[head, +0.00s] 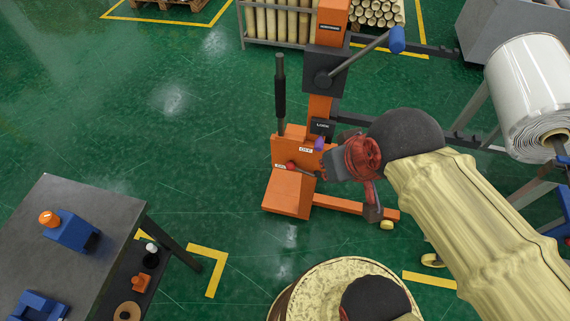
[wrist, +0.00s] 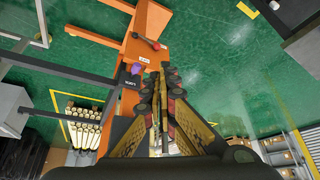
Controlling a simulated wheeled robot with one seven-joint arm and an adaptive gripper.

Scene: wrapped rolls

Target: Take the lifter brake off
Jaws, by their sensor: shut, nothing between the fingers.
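The orange lifter (head: 290,191) stands on the green floor with its mast rising behind the base. A small lever with a red knob (head: 290,165) lies across the top of its base; it also shows in the wrist view (wrist: 149,41), above my fingertips. A white label (head: 306,150) sits beside it; I cannot read it surely. A purple knob (head: 320,143) is on the mast's lower part, below a dark plate (head: 322,127) that seems to read LOCK. My gripper (wrist: 168,70) is shut and empty, right of the purple knob in the wrist view. Contact with the lever cannot be told.
A black upright handle (head: 280,95) and a blue-ended crank (head: 397,40) stick out of the lifter. A white wrapped roll (head: 530,90) hangs at right. A grey table (head: 90,215) stands at lower left. The floor left of the lifter is clear.

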